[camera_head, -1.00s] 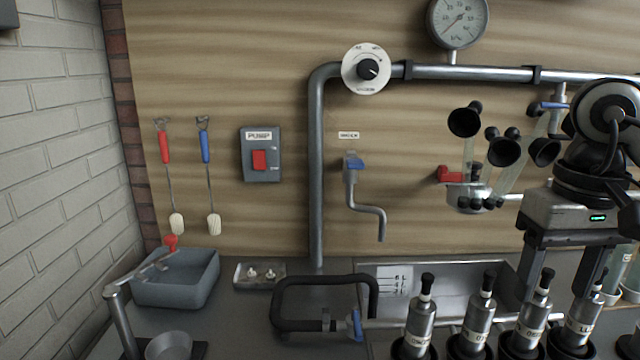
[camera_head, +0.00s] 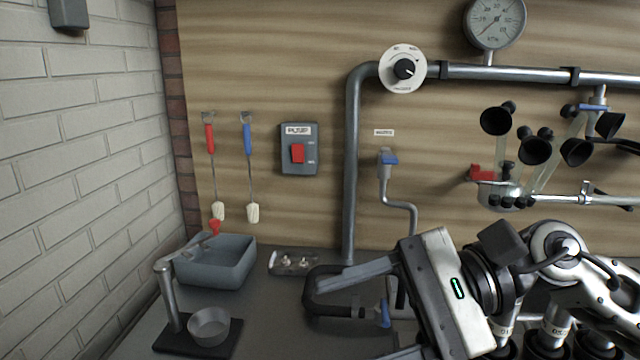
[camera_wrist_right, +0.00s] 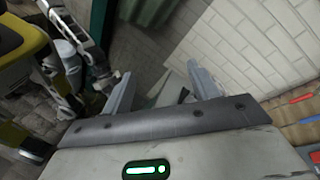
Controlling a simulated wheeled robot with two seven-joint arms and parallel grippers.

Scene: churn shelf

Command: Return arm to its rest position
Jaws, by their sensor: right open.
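My right gripper (camera_head: 350,320) reaches in from the right in the head view, its fingers pointing left. It is open, and nothing shows between its fingers. The upper finger overlaps the dark hose loop (camera_head: 322,300) on the counter in the picture; I cannot tell whether they touch. In the right wrist view the two fingers (camera_wrist_right: 160,70) stand apart with empty space between them. My left gripper is not in view in the head picture.
A grey basin (camera_head: 228,262) and a round metal pan (camera_head: 209,327) stand at the left. A small tray (camera_head: 292,263) sits behind the hose. Bottles (camera_head: 553,335) are partly hidden behind my right arm. The wall carries a pump switch (camera_head: 299,149), a pipe (camera_head: 353,170) and a gauge (camera_head: 495,20).

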